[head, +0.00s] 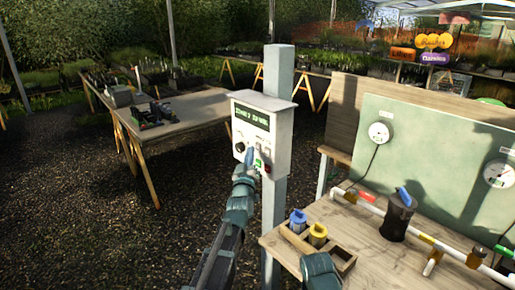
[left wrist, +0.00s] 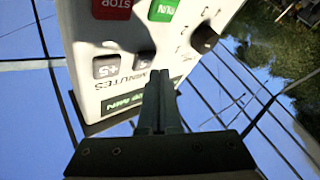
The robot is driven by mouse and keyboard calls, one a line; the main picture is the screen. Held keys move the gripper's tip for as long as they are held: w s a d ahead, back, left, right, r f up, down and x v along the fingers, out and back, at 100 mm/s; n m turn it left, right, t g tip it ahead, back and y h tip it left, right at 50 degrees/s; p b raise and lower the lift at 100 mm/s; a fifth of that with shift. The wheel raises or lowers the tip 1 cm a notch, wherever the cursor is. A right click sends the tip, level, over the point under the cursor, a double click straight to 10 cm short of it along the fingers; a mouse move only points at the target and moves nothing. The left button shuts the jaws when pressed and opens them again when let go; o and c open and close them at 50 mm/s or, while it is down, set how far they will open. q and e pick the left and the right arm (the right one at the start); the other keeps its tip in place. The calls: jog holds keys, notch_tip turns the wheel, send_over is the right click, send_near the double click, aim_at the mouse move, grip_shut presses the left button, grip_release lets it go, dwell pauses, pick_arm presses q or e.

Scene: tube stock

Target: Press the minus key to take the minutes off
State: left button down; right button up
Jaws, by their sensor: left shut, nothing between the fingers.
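A white control box (head: 262,135) with a dark display (head: 251,117) hangs on a grey post. In the left wrist view the box face (left wrist: 85,50) is upside down, with a red STOP key (left wrist: 112,8), a green RUN key (left wrist: 163,10), a dark +5 key (left wrist: 107,67) and a second dark key (left wrist: 144,58) beside it, above the word MINUTES. That second key, in the minus place, is partly hidden by my fingertips; its mark is not readable. My left gripper (head: 250,156) is shut and empty, its tips (left wrist: 159,76) at that key; contact cannot be told. My right gripper is not in view.
A round knob (left wrist: 205,39) is beside the keys. A wooden bench (head: 285,248) at the right holds a tray (head: 343,262) with blue and yellow fittings, a dark pot (head: 397,216) and pipework. Another table (head: 200,108) stands behind left. Gravel ground is open at the left.

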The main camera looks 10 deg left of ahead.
pick_arm(q)
jog(key=shift+w+d, duration=0.1)
dwell(0.7)
jog(key=shift+w+d, duration=0.2)
jog(key=shift+w, duration=0.05)
jog(key=shift+w+d, duration=0.2)
jog(key=shift+w, duration=0.1)
dwell(0.8)
jog(key=shift+s, duration=0.1)
jog(key=shift+s+a, duration=0.45)
jog(key=shift+s, duration=0.1)
dwell(0.4)
jog(key=shift+s+a, duration=0.8)
jog(key=shift+s, duration=0.2)
jog(key=shift+s+a, duration=0.75)
jog(key=shift+s, duration=0.2)
dwell(1.1)
